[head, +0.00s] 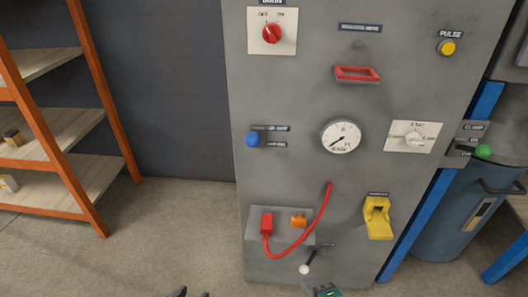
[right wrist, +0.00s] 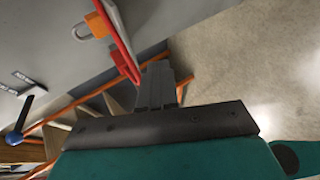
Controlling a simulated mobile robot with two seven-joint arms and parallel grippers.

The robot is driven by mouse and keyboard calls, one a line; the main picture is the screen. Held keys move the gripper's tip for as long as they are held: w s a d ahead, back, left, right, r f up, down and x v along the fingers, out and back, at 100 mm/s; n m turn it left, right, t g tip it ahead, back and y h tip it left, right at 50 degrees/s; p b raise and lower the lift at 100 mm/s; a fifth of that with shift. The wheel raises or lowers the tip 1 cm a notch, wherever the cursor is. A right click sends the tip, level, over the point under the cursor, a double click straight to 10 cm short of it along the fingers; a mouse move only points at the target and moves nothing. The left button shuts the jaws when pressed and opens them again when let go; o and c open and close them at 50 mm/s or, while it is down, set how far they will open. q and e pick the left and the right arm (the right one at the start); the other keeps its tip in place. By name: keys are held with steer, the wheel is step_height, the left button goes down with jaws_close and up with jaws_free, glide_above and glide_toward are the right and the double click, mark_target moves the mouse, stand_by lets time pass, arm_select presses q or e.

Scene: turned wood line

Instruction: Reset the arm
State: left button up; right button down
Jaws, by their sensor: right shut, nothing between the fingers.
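My right gripper (right wrist: 155,85) is shut and empty; its dark fingers touch each other in the right wrist view. In the head view only a teal piece of my right arm (head: 325,291) shows at the bottom edge, just below a small lever with a white knob (head: 304,270). Dark tips at the bottom edge, left of the middle, look like my left gripper (head: 190,293); too little shows to tell its opening. Both are low in front of the grey control cabinet (head: 300,110).
The cabinet carries a red rotary switch (head: 271,33), red handle (head: 357,74), blue-knobbed lever (head: 253,139), gauge (head: 341,136), yellow guard (head: 377,217) and a red cable (head: 322,212) curving outwards. An orange-framed shelf (head: 60,140) stands left. Floor (head: 150,240) between is clear.

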arm_select(q)
steer(key=s+a+r+y+p, duration=0.1)
steer(key=a+r+p, duration=0.2)
steer(key=r+p, duration=0.5)
steer(key=p, duration=0.4)
steer(key=shift+s, duration=0.4)
arm_select(e)
steer(key=s+d+r+m+h, duration=0.1)
steer(key=s+d+r+m, duration=0.2)
steer(key=r+m, duration=0.5)
steer(key=s+d+r+m+h, duration=0.1)
steer(key=s+d+r+m, duration=0.2)
steer(key=r+m, duration=0.6)
steer(key=s+m, duration=0.1)
steer(key=s, duration=0.1)
steer(key=shift+s+d+g, duration=0.3)
steer(key=shift+s+g, duration=0.05)
steer(key=shift+g, duration=0.05)
arm_select(q)
steer(key=shift+f, duration=0.15)
steer(key=shift+s, duration=0.1)
steer(key=shift+w, duration=0.2)
steer(key=shift+s, duration=0.1)
arm_select(e)
steer(key=c, duration=1.8)
jaws_free()
